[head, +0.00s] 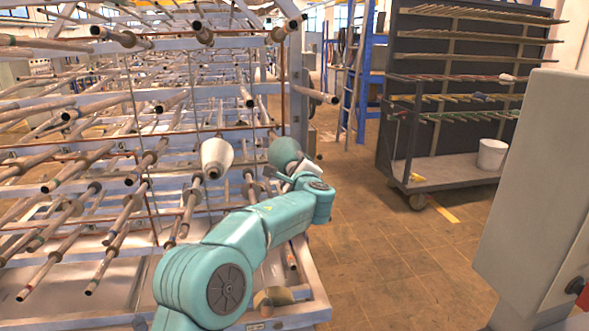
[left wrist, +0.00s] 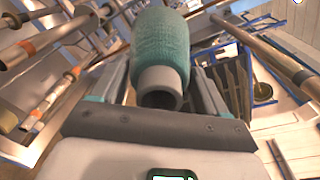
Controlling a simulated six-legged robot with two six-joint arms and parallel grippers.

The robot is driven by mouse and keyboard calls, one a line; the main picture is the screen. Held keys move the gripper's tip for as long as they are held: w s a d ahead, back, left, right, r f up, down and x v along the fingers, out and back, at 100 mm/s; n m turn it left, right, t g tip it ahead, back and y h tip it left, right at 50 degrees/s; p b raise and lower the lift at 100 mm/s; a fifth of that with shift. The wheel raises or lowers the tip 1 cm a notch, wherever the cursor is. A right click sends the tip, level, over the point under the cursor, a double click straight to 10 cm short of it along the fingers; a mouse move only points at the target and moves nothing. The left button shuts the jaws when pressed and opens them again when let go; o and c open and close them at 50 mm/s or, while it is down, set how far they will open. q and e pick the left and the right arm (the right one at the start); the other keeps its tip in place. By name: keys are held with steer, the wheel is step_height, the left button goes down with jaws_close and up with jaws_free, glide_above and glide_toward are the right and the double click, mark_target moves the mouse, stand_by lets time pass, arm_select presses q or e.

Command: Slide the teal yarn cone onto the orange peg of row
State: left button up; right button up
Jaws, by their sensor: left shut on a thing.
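The teal yarn cone (head: 284,152) is at the end of my left arm, close to the front right of the peg frame. My left gripper (head: 290,172) is shut on it. In the left wrist view the cone (left wrist: 162,45) sits between the two fingers, its pale hollow tube end towards the camera. Its far end is hidden. An orange-banded peg (left wrist: 28,48) shows apart from the cone at the upper left of the wrist view. I cannot tell which peg in the head view matches it. My right gripper is not in view.
The metal frame (head: 298,80) carries many protruding pegs. A white cone (head: 216,156) sits on one, left of my gripper. A dark wheeled rack (head: 432,150) with a white bucket (head: 491,154) stands right. A grey cabinet (head: 535,190) is at near right. Open floor (head: 400,255) lies between.

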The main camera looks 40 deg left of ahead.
arm_select(q)
steer(key=shift+p+x, duration=1.4)
steer(key=shift+x, duration=0.6)
steer(key=shift+r, duration=0.1)
steer(key=shift+w+a, duration=0.1)
steer(key=shift+a, duration=0.05)
steer(key=shift+w+a+p, duration=0.3)
steer(key=shift+a+p, duration=0.1)
steer(key=shift+p, duration=0.25)
steer(key=o, duration=1.8)
steer(key=shift+s+d, duration=0.1)
steer(key=shift+d+f+b, duration=0.2)
steer(key=shift+f+b, duration=0.05)
steer(key=shift+b, duration=0.2)
steer(key=b+v, duration=0.1)
steer(key=v, duration=0.1)
steer(key=b+v, duration=0.2)
steer(key=v, duration=0.1)
steer(key=shift+f, duration=0.15)
steer(key=b+v, duration=0.1)
steer(key=v, duration=0.2)
steer(key=b+v, duration=0.1)
steer(key=v, duration=0.3)
steer(key=b+v, duration=0.2)
steer(key=v, duration=0.2)
steer(key=shift+s+r, duration=0.1)
steer(key=shift+r, duration=0.3)
